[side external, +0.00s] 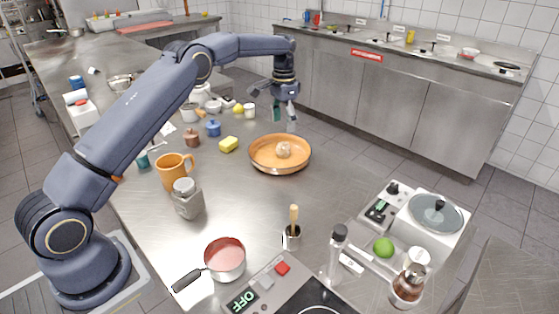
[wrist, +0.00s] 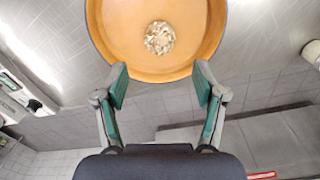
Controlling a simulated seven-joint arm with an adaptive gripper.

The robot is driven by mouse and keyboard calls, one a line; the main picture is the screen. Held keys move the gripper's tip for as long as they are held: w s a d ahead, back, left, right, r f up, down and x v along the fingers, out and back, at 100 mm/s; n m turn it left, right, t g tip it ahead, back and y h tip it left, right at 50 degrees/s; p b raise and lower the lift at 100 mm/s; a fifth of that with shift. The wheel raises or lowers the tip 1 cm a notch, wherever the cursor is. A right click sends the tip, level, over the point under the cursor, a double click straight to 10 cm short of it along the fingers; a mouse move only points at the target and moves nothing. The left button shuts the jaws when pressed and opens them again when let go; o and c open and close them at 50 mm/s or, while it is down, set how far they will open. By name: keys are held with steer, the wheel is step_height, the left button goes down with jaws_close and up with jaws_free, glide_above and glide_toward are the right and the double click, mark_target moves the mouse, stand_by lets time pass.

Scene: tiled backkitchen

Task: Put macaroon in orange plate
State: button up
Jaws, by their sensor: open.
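The macaroon (side external: 283,149) is a small pale, crumbly-looking round thing lying inside the orange plate (side external: 262,158), a round shallow dish on the steel table. In the wrist view the macaroon (wrist: 159,38) lies on the orange floor of the plate (wrist: 115,25), with orange showing around it. My gripper (side external: 284,122) is above the table, beyond the plate's far rim in the side view. In the wrist view my gripper (wrist: 160,80) has its two green-padded fingers apart, near the plate's edge, with nothing between them. The macaroon is clear of the fingers.
A red-filled saucepan (side external: 225,258) is at the front. Several small pots and cups crowd the back left. The table right of the plate is clear.

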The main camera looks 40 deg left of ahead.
steer(key=s+d+r+t, duration=0.1)
steer(key=s+d+r, duration=0.1)
steer(key=r, duration=0.4)
steer(key=s+d+r, duration=0.1)
steer(key=s+r, duration=0.2)
steer(key=r, duration=0.3)
steer(key=s+d+r+n+t, duration=0.15)
steer(key=s+d+r, duration=0.25)
steer(key=s+r, duration=0.6)
steer(key=s+d+f+t, duration=0.1)
steer(key=s+f, duration=0.3)
steer(key=s, duration=0.7)
steer(key=s+d+f+n+t, duration=0.1)
steer(key=s+f, duration=0.3)
steer(key=s, duration=0.7)
steer(key=shift+s+d+t, duration=0.35)
steer(key=shift+d+t, duration=0.2)
steer(key=shift+d, duration=0.05)
